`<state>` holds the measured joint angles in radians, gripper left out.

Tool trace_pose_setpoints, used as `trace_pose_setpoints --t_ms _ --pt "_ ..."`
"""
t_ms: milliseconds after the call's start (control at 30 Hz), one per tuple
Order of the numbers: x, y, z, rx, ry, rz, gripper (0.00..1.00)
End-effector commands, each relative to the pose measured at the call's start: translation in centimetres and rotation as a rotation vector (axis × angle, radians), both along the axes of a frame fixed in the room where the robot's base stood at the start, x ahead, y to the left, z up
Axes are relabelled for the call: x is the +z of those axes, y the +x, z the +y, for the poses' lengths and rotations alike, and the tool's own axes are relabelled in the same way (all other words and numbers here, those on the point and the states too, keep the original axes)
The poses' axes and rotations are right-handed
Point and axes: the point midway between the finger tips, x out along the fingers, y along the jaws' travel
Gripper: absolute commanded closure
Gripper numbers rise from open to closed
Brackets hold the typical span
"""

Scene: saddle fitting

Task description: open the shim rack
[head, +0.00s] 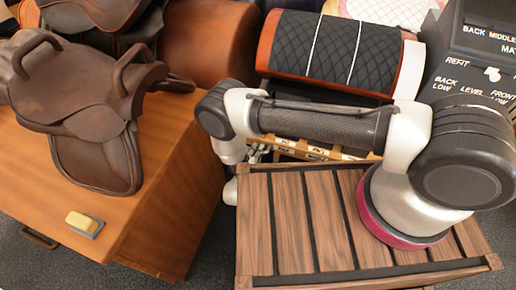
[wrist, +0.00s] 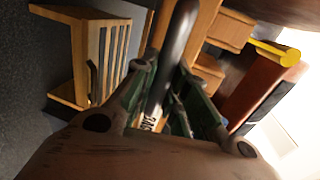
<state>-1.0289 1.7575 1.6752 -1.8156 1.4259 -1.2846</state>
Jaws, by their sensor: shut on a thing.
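A wooden rack front with small labels (head: 318,152), which looks like the shim rack, shows in the head view behind the slatted top and partly under my arm. In the wrist view, my gripper (wrist: 166,88) has its green-lined fingers closed around a dark grey rounded bar (wrist: 178,45), which looks like a handle. A white label with dark letters (wrist: 150,123) shows between the fingers, partly hidden. In the head view my gripper is hidden behind my arm and the slatted top. I cannot tell how far the rack is open.
A slatted wooden top (head: 290,225) lies in front of the rack. A brown saddle (head: 85,90) and a yellow-topped block (head: 84,224) are on the wooden cabinet (head: 165,215) at left. A quilted black panel (head: 330,50) stands behind. A slotted wooden frame (wrist: 90,55) shows in the wrist view.

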Motion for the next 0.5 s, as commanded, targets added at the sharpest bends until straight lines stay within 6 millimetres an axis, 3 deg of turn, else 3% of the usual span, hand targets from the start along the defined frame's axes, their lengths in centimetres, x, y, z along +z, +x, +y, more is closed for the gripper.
trace_pose_setpoints --t_ms 233,267,367,500 --pt "-0.02 -0.01 0.02 0.000 0.000 0.001 1.00" --pt "-0.02 -0.01 0.02 0.000 0.000 0.001 0.82" --pt "-0.02 -0.01 0.02 0.000 0.000 0.001 0.63" --pt "-0.01 0.00 0.00 0.000 0.000 0.000 0.63"
